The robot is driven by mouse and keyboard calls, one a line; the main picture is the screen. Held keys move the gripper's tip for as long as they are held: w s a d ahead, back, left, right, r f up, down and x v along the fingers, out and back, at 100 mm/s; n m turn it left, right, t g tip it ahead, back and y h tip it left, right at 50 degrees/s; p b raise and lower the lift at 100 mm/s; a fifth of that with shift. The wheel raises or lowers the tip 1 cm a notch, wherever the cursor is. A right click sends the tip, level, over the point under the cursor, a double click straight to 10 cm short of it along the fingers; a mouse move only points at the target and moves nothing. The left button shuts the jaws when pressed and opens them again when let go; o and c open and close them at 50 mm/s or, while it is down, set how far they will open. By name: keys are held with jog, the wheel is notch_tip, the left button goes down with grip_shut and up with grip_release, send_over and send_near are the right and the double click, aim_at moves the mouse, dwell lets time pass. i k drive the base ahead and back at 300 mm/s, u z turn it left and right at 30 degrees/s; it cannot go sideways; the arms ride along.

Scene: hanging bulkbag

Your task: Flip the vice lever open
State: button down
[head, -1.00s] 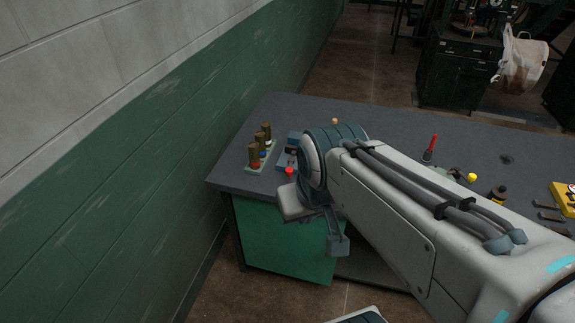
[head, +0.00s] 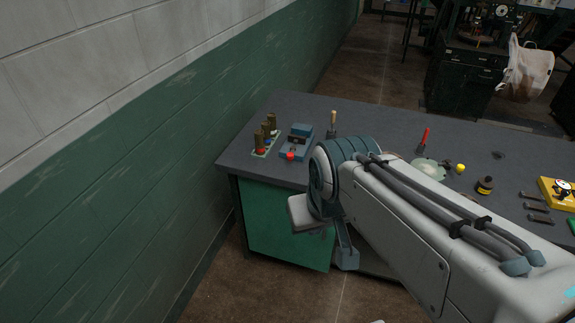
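The small blue vice (head: 300,131) sits on the dark grey workbench (head: 365,117), near its left end. A red knob (head: 290,156), which looks like the end of the vice lever, shows at the vice's front edge, low and close to the bench top. My gripper (head: 346,258) is only partly visible below my wrist, in front of the bench's green side and to the right of and nearer than the vice. It is apart from the vice. My arm hides most of the gripper, so its opening does not show.
A rack (head: 266,145) with several brown-handled pieces stands just left of the vice. A wooden-handled tool (head: 332,124) stands to its right. A wall borders the left.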

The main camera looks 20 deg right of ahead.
aim_at(290, 156)
jog(key=z, duration=0.45)
jog(key=i, duration=1.15)
jog(key=u, duration=0.55)
